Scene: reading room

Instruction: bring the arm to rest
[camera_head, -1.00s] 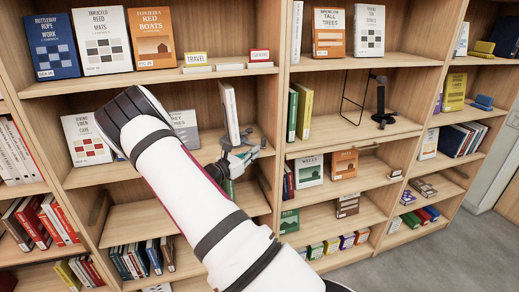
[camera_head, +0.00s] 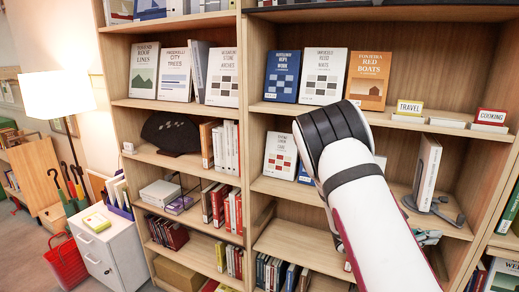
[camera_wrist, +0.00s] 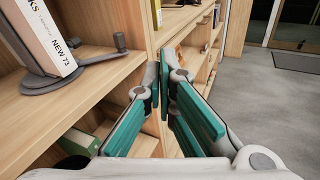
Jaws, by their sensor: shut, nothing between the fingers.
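My gripper (camera_head: 428,237) shows only in part in the head view, behind my white arm and just below the shelf with the standing white book (camera_head: 428,172). In the wrist view my gripper (camera_wrist: 163,78) has its teal-padded fingers brought together at the tips, with nothing between them. The fingers are in front of the shelf edges and touch nothing that I can see. The white book (camera_wrist: 45,32) stands upright in a dark grey bookend (camera_wrist: 72,75) on the shelf to their left. My arm hides part of the shelves behind it.
The bookcase (camera_head: 242,110) fills most of the head view, with books and label blocks. A lamp (camera_head: 57,95), a white cabinet (camera_head: 105,245) and a red basket (camera_head: 66,262) stand at left. In the wrist view open grey floor (camera_wrist: 265,105) lies to the right.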

